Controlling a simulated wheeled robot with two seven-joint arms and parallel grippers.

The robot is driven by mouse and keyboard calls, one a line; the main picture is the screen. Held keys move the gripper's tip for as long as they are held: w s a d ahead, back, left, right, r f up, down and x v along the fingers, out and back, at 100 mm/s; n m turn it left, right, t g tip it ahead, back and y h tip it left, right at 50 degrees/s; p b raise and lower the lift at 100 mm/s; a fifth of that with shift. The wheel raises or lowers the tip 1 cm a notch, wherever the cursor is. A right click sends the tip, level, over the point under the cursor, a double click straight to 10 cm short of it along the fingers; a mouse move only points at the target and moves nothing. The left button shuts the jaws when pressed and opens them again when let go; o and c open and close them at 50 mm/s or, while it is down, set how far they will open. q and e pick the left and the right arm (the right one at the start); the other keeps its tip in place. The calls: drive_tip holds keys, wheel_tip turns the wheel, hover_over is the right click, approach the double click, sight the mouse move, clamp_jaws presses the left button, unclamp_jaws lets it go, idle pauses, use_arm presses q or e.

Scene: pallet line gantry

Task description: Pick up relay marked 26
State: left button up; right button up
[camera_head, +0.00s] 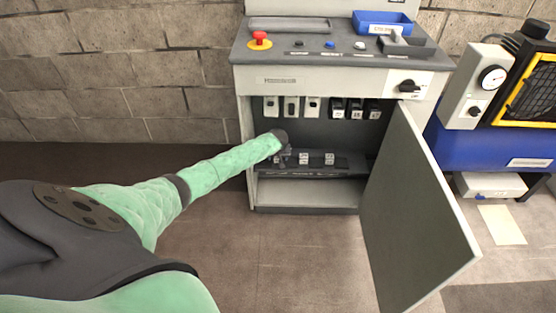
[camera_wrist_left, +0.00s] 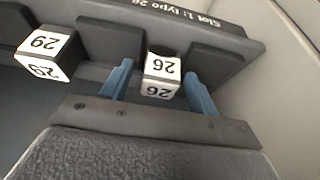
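The relay marked 26 (camera_wrist_left: 162,72) is a small block with a white label, seated in a dark holder. It sits between the two blue fingers of my left gripper (camera_wrist_left: 158,70), which stand apart with a gap visible on the left side of the relay. In the head view my left gripper (camera_head: 285,155) reaches into the open cabinet at the left end of the lower relay row and hides the relay there. A relay marked 29 (camera_wrist_left: 48,54) stands to the left in the wrist view. My right gripper is not in view.
The grey cabinet (camera_head: 300,193) has its door (camera_head: 415,205) swung open on the right. Several relays hang in an upper row (camera_head: 312,106). Other relays (camera_head: 329,158) stand along the lower row. A blue tray (camera_head: 383,17) and a red button (camera_head: 260,38) are on top.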

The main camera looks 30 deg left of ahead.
use_arm(q)
drive_tip(key=c, duration=1)
drive_tip(key=shift+o, duration=0.2)
